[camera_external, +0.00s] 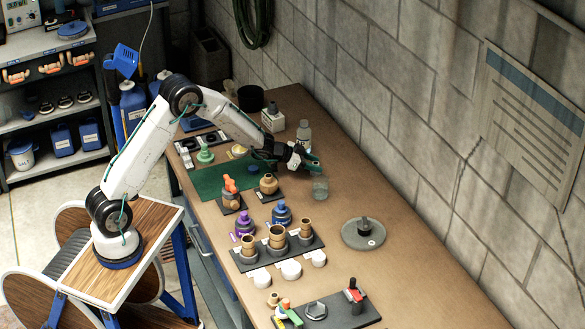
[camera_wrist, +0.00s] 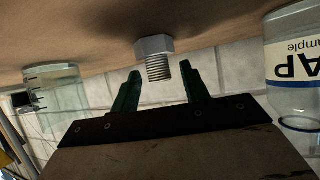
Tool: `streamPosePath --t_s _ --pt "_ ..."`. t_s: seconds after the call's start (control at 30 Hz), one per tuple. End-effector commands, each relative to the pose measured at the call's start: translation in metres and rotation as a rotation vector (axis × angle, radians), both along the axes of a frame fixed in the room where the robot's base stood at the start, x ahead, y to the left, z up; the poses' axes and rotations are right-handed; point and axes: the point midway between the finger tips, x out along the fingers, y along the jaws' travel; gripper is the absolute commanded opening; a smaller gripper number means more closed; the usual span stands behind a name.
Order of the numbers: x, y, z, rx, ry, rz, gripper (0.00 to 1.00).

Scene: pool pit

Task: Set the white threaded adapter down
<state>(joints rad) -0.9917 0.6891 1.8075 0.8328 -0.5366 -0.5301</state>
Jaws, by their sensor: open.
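The white threaded adapter (camera_wrist: 154,47) shows in the wrist view, which is upside down. It looks light grey, with a hex head against the tabletop and its thread pointing away from the table. My gripper (camera_wrist: 160,75) has its two green fingers apart, with gaps on both sides of the thread. The thread end lies between or just beyond the fingertips; the exact depth is hard to tell. In the external view my gripper (camera_external: 313,163) is low over the bench near the wall side. I cannot make out the adapter there.
A clear beaker (camera_external: 320,188) stands close to my gripper, also in the wrist view (camera_wrist: 55,90). A labelled bottle (camera_external: 303,134) stands behind it, and appears at right in the wrist view (camera_wrist: 296,75). A green mat (camera_external: 208,184) lies left. Bench right of the beaker is clear.

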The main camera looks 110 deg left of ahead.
Motion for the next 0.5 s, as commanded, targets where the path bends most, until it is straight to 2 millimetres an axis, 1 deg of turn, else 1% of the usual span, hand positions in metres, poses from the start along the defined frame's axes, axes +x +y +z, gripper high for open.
streamPosePath --t_s 0.03,0.3,0.4,0.5 --pt "-0.007 -0.004 0.006 0.001 -0.001 0.001 0.45" --pt "-0.051 -0.031 0.034 0.002 -0.001 0.002 0.45" --pt "-0.065 -0.039 0.042 0.001 -0.001 0.002 0.45" --pt "-0.074 -0.045 0.048 0.000 0.000 0.001 0.45"
